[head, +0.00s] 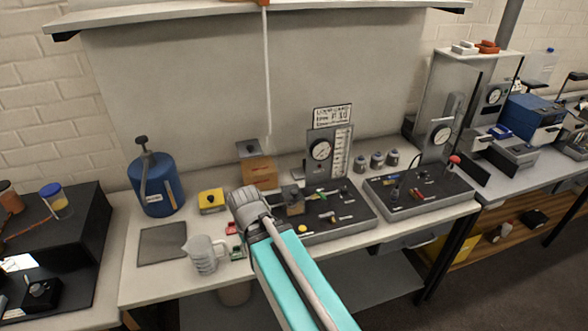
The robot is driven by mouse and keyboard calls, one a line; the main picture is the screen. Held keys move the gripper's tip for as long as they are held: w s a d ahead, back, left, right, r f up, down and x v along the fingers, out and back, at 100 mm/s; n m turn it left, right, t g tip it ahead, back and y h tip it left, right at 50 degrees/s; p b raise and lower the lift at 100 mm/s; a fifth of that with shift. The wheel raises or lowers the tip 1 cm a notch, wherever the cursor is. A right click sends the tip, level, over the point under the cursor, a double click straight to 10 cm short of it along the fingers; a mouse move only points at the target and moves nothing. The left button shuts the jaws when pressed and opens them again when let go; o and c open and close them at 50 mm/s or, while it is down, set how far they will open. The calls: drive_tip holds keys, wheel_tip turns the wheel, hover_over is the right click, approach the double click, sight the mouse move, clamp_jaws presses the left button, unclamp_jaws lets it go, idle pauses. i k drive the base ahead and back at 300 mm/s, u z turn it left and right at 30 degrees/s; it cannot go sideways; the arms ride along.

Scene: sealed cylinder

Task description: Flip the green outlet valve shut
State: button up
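A small green part (320,195), which may be the green outlet valve, shows on the black panel (352,222) below a round gauge (320,150). It is too small for me to tell which way its lever points. My arm reaches in from the bottom, and my gripper (247,203) is over the bench at the panel's left end, left of the green part and apart from it in the picture. Its fingers are not clear, so I cannot tell whether it is open or shut. My arm hides part of the panel's left end.
A blue cylinder (156,185), a yellow box (211,200) and a clear jug (203,254) stand left of my gripper. A wooden block (258,172) is behind it. A second black panel (420,188) is at right. A grey mat (162,244) lies bare at left.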

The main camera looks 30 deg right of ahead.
sight(317, 191)
drive_tip(key=z, duration=1.15)
drive_tip(key=k, duration=0.7)
drive_tip(key=u, duration=0.2)
drive_tip(key=i, duration=0.5)
drive_tip(key=u, duration=0.05)
